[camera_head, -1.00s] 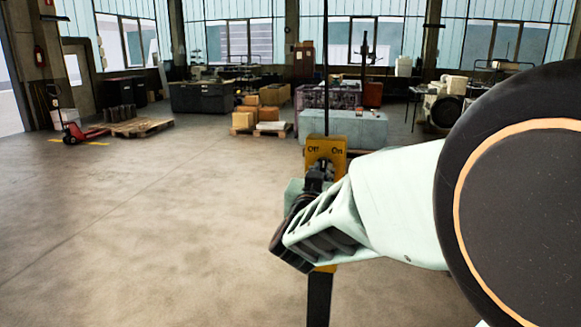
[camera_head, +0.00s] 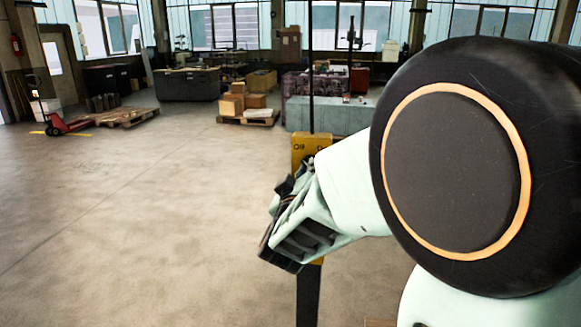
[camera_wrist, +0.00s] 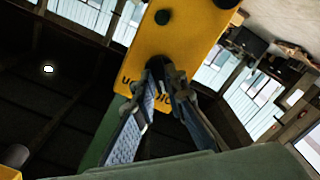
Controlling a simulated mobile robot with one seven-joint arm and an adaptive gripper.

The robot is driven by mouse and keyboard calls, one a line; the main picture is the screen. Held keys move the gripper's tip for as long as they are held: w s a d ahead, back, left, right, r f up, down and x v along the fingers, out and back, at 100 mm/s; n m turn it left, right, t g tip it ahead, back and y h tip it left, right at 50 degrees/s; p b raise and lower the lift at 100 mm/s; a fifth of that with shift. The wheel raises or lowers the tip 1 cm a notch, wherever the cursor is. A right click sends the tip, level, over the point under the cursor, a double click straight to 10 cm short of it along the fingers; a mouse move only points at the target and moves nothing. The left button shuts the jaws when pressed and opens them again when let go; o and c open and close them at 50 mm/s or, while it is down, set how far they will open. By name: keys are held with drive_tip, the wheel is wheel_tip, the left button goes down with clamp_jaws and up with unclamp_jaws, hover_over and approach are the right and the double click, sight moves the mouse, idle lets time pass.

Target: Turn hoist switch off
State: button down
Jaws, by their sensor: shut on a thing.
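The hoist switch is a yellow box (camera_head: 311,142) on a dark post, left of my arm in the head view. Its "Off" label shows at the left, and my arm partly covers the "On" side. In the wrist view the yellow box (camera_wrist: 182,42) fills the top middle, with its lettering upside down. My gripper (camera_wrist: 160,82) is shut on the dark switch lever (camera_wrist: 157,66), its fingers on either side of it. In the head view my gripper (camera_head: 278,208) is just below and left of the labels, and hides the lever.
A thin dark cable or pole (camera_head: 311,60) rises from the box. Behind stand a grey-green bench (camera_head: 330,117), pallets with cardboard boxes (camera_head: 240,102) and a red pallet jack (camera_head: 68,124). The floor (camera_head: 130,220) to the left is clear.

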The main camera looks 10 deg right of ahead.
drive_tip(key=shift+n, duration=0.3)
drive_tip(key=c, duration=2)
unclamp_jaws()
drive_tip(key=shift+o, duration=0.2)
